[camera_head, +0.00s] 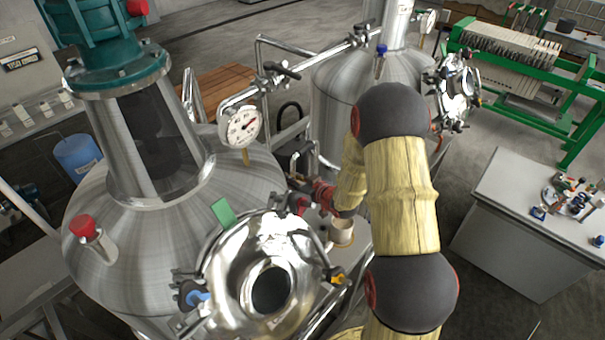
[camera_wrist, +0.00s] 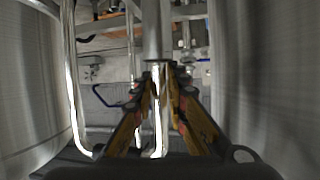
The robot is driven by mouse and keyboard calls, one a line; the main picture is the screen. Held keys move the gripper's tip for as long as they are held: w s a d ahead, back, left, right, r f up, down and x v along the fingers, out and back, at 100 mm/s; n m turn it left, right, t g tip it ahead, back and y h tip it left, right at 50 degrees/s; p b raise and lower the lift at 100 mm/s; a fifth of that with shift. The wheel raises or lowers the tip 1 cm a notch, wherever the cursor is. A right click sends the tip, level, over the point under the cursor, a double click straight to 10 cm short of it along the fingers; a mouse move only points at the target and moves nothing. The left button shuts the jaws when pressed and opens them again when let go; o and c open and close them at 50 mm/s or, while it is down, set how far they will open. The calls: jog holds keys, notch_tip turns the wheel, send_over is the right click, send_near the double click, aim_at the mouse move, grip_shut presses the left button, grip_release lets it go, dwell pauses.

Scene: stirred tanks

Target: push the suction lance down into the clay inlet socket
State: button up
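In the wrist view my gripper (camera_wrist: 161,72) has its two yellow-and-dark fingers converging on an upright steel tube (camera_wrist: 152,32). The tube appears to be the suction lance, and the fingers look closed on it just below a small collar. In the head view my gripper (camera_head: 302,200) is partly hidden, low between the two tanks, and the lance cannot be made out there. A small cream cup-like fitting (camera_head: 342,233) stands just right of and below my gripper; I cannot tell whether it is the clay inlet socket. The lance's lower end is not clearly visible.
In the wrist view tank walls crowd both sides. A grey cabinet (camera_head: 525,225) stands right.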

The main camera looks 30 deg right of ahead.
jog(key=shift+f, duration=0.1)
grip_shut()
jog(key=shift+r, duration=0.2)
